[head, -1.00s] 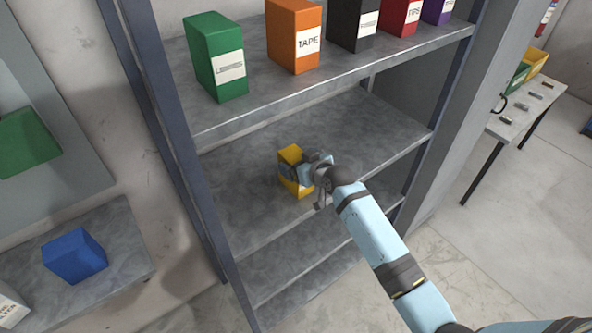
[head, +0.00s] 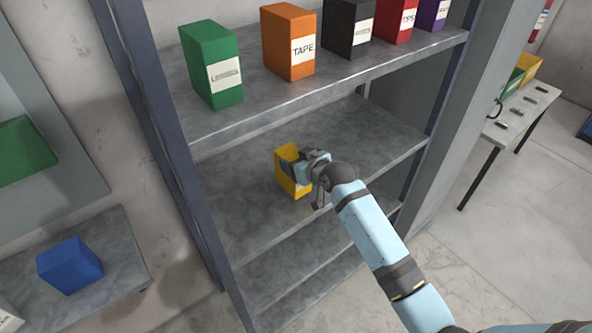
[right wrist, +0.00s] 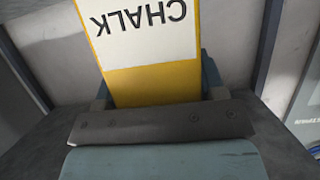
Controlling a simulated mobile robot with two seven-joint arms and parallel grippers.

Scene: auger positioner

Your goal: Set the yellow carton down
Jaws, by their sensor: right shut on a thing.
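The yellow carton (head: 287,165) is upright at the middle shelf (head: 350,140) of the grey rack, in the head view. In the right wrist view the carton (right wrist: 150,85) shows a white label reading CHALK, upside down. My right gripper (head: 297,172) is shut on the carton, with a finger on each side of it. Whether the carton's base touches the shelf is hard to tell. My left gripper is not in view.
The shelf above holds a green carton (head: 212,65), an orange TAPE carton (head: 290,42), a black one (head: 347,28) and others. The middle shelf is clear around the yellow carton. Rack posts (head: 165,130) stand at the left. A blue box (head: 70,265) lies at lower left.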

